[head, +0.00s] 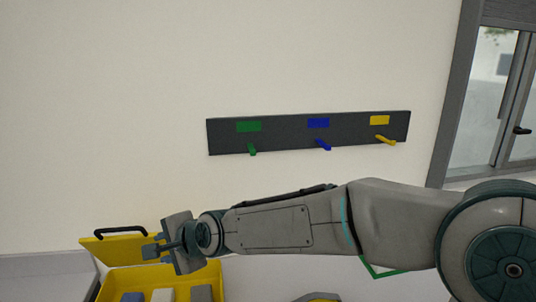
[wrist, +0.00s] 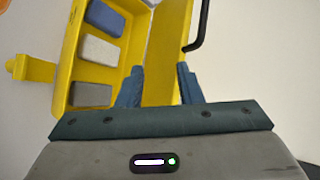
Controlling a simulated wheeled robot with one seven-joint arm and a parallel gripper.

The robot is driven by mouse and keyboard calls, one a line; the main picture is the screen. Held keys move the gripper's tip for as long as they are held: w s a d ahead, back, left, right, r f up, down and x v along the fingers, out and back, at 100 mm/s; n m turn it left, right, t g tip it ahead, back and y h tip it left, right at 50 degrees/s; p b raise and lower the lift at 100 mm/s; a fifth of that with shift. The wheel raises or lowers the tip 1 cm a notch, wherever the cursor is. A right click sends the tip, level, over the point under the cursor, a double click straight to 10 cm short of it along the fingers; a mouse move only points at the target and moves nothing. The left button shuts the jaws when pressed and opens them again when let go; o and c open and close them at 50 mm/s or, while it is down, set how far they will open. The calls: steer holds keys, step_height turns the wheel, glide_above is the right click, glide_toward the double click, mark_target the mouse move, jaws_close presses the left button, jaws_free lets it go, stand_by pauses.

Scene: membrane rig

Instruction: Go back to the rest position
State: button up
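My gripper (head: 152,248) is at the lower left in the head view, in front of the raised lid of a yellow box. In the wrist view its two blue-grey fingers (wrist: 158,88) stand apart, with the yellow lid (wrist: 160,65) showing between and beyond them. Nothing is clearly held. I cannot tell whether a finger touches the lid. My arm stretches across the lower part of the head view from the right.
The open yellow box (wrist: 62,62) holds a blue block (wrist: 104,18), a whitish block (wrist: 98,50) and a grey block (wrist: 90,94). Its lid has a black handle (head: 120,231). A dark rack (head: 283,135) with green, blue and yellow pegs hangs on the wall. A green outline (head: 385,274) shows below my arm.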

steer(key=d+f+n+h, duration=0.3)
steer(key=d+f+h, duration=0.1)
steer(key=d, duration=0.5)
steer(key=d+f+n+h, duration=0.2)
steer(key=d+f+h, duration=0.15)
steer(key=d, duration=0.65)
steer(key=s+d+r+n+g+h, duration=0.1)
steer(key=s+d+n, duration=0.1)
steer(key=s+d, duration=0.5)
steer(key=s+d+n+h, duration=0.1)
steer(key=s+d, duration=0.6)
steer(key=d, duration=0.6)
steer(key=shift+s+r+n+g, duration=0.25)
steer(key=shift+r+n+g, duration=0.15)
